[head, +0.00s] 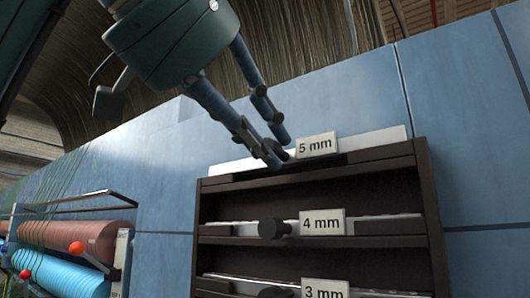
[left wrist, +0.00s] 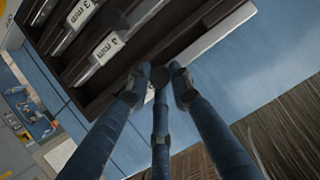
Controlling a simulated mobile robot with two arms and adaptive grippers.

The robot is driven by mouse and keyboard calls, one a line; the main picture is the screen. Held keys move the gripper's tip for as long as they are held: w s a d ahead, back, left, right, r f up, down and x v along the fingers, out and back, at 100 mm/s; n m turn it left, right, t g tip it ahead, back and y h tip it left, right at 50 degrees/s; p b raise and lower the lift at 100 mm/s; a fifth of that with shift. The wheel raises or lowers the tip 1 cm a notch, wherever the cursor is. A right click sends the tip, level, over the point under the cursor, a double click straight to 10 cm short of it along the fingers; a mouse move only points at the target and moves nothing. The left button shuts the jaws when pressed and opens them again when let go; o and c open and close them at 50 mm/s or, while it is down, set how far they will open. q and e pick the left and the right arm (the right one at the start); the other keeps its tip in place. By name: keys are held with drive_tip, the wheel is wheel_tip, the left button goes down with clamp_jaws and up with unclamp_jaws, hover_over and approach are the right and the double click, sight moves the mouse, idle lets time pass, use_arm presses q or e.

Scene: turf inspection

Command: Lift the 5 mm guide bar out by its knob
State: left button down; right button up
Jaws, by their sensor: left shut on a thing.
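The 5 mm guide bar (head: 385,138) is a long pale strip at the top of the dark rack, with a white "5 mm" label (head: 316,145). It also shows in the left wrist view (left wrist: 213,40). My left gripper (head: 275,152) reaches down from above and is shut on the bar's dark knob, left of the label. In the left wrist view the fingers (left wrist: 160,78) close around the dark knob, which they partly hide. I cannot tell whether the bar is clear of its slot. My right gripper is in neither view.
The dark rack (head: 433,215) has lower shelves with the 4 mm bar's knob (head: 274,228) and a "3 mm" label (head: 325,289). A blue panelled wall (head: 340,95) stands behind. Pink (head: 80,238) and light blue rolls (head: 60,275) sit at the lower left.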

use_arm(q)
wheel_tip(320, 180, up, 8)
drive_tip(key=shift+r, duration=0.2)
idle(0.3)
